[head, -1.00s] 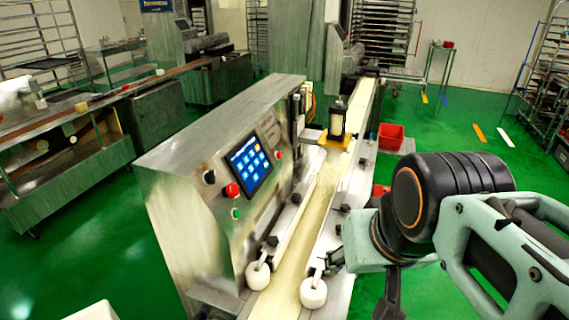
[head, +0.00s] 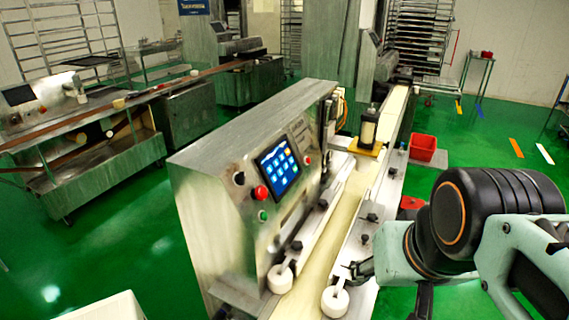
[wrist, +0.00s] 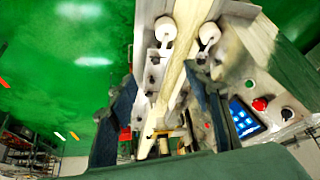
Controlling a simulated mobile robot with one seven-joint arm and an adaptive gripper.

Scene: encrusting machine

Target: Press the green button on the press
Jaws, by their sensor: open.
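The press is a steel cabinet (head: 215,150) beside a pale conveyor belt (head: 325,235). On its slanted front is a small green button (head: 262,215), just below a larger red button (head: 260,193) and left of a blue touchscreen (head: 279,168). My gripper (head: 358,270) is over the right side of the conveyor, to the right of and apart from the green button. In the wrist view my gripper (wrist: 163,85) has its dark fingers spread with nothing held.
A black knob (head: 239,178) sits left of the red button. Two white rollers, one left (head: 280,278) and one right (head: 335,301), stand at the belt's near end. A red crate (head: 422,148) lies beyond the conveyor.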

